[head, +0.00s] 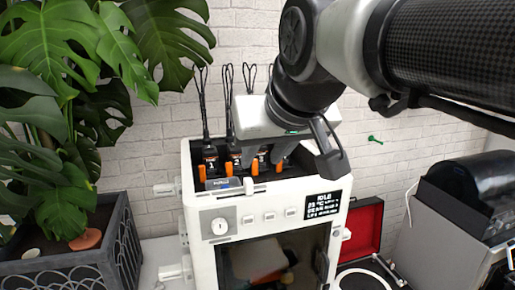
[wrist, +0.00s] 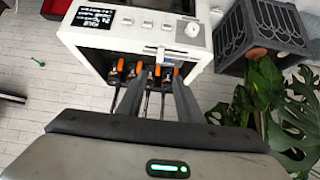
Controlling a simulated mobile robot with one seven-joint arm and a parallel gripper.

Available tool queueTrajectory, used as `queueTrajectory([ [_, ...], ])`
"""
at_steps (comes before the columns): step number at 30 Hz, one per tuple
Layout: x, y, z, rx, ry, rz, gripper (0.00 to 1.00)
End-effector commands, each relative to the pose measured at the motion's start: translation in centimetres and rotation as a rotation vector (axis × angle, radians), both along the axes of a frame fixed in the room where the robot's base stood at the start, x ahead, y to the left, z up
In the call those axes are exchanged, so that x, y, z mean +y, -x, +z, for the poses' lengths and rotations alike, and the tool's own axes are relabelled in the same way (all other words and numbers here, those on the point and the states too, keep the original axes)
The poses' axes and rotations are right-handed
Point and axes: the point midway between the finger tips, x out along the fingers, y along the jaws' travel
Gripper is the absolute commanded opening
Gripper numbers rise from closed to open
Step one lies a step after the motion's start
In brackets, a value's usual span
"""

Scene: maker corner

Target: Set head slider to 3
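The white machine (head: 205,262) stands against the brick wall, with several orange-and-black heads (head: 210,158) in its open top. A head slider with a small white tab (head: 249,186) sits on the top front edge, right of a small blue-grey label (head: 218,183). The slider strip also shows in the wrist view (wrist: 165,53). The numbers along it are too small to read. My gripper (wrist: 160,80) is over the open top, its two grey fingers apart with nothing seen between them. The fingertips are close to the slider; I cannot tell whether they touch it.
The machine's front has a round knob (head: 219,226), several buttons (head: 270,217) and a dark display (head: 324,204). Black cables (head: 202,100) rise behind the heads. A leafy plant in a dark planter (head: 70,272) is at left; an open red case (head: 366,228) is at right.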

Motion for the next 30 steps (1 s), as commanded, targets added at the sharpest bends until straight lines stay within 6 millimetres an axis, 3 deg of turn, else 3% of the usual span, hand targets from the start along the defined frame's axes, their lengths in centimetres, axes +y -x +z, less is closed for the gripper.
queueTrajectory([
  [7, -0.5, 1.5, 1.6, -0.001, 0.000, 0.000, 0.33],
  [19, -1.2, 1.9, 1.0, 0.013, 0.005, -0.015, 0.33],
  [23, -4.8, 3.6, -2.7, 0.078, 0.025, -0.085, 0.33],
  [27, -9.2, 7.2, -8.4, 0.179, 0.040, -0.184, 0.33],
  [30, -11.3, 9.6, -11.8, 0.239, 0.043, -0.238, 0.33],
])
